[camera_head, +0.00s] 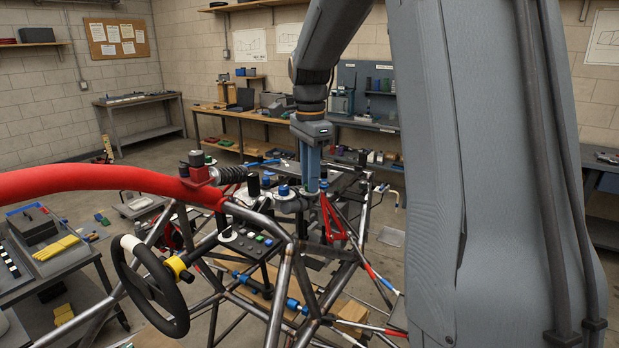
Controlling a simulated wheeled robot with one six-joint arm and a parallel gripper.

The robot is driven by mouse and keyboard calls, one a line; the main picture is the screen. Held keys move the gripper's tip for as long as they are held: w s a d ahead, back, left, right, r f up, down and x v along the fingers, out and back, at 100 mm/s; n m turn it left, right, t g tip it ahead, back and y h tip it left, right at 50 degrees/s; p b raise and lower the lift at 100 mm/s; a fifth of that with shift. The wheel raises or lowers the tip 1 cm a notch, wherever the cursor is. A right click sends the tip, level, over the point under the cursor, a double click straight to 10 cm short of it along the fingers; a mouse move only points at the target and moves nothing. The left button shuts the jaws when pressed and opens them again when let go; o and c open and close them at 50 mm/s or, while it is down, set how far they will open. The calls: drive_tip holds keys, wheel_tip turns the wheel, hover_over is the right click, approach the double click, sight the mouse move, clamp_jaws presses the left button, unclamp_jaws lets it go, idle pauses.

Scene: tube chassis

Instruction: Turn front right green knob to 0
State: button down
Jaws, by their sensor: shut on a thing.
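My gripper (312,188) points straight down at the tube chassis (285,268), with its blue fingers closed together on a small part at the chassis's far side. The fingers hide most of that part. It sits where a knob would be, but I cannot make out its green colour or its setting. A blue-topped knob (283,190) stands just left of the fingers, apart from them.
A red curved tube (100,180) crosses the left side. A black steering wheel (150,285) and a button panel (250,240) are in front of the gripper. Benches (245,115) line the back wall.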

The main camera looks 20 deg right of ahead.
drive_tip(key=shift+r, duration=0.1)
idle(0.5)
drive_tip(key=c, duration=1.6)
unclamp_jaws()
drive_tip(key=shift+o, duration=0.2)
drive_tip(key=shift+r+b, duration=1.5)
drive_tip(key=shift+r, duration=2.4)
drive_tip(key=shift+f, duration=0.15)
wheel_tip(320, 180, down, 8)
drive_tip(key=p, duration=0.3)
